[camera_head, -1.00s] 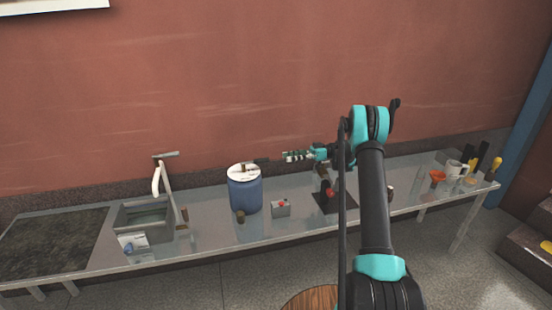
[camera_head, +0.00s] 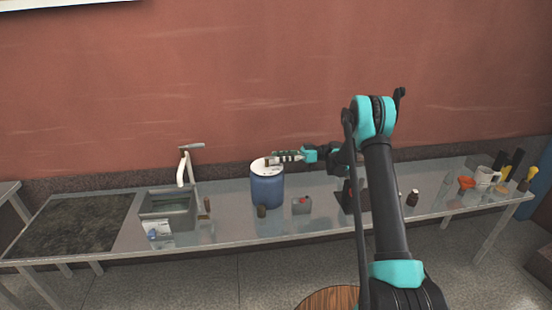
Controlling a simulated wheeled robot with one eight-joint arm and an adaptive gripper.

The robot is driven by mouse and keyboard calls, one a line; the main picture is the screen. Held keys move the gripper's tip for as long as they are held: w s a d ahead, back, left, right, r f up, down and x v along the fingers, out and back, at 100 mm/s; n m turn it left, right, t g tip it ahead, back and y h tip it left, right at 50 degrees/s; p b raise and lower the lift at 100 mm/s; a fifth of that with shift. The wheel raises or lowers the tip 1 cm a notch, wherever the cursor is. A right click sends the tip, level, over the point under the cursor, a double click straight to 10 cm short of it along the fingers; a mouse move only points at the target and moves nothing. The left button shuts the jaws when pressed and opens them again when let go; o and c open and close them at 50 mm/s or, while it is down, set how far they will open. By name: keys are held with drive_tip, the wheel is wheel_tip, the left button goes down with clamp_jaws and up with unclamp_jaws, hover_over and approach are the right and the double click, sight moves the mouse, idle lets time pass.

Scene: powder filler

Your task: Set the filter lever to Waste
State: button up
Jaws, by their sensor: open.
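A blue drum (camera_head: 266,190) with a white lid stands on the glass-topped table. A small dark part, partly hidden by my gripper, sits on the lid; I cannot tell whether it is the filter lever, and no Waste marking is readable. My gripper (camera_head: 270,160) is open, stretched out to the left, with its fingertips over the lid. I cannot tell whether they touch the dark part.
A grey basin (camera_head: 168,208) with a white faucet (camera_head: 182,170) is on the left. A small brown jar (camera_head: 261,211) and a grey box with a red button (camera_head: 302,205) stand near the drum. An orange funnel (camera_head: 466,183) and a white mug (camera_head: 486,177) are on the right.

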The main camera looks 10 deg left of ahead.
drive_tip(key=shift+x, duration=0.8)
clamp_jaws()
idle(0.4)
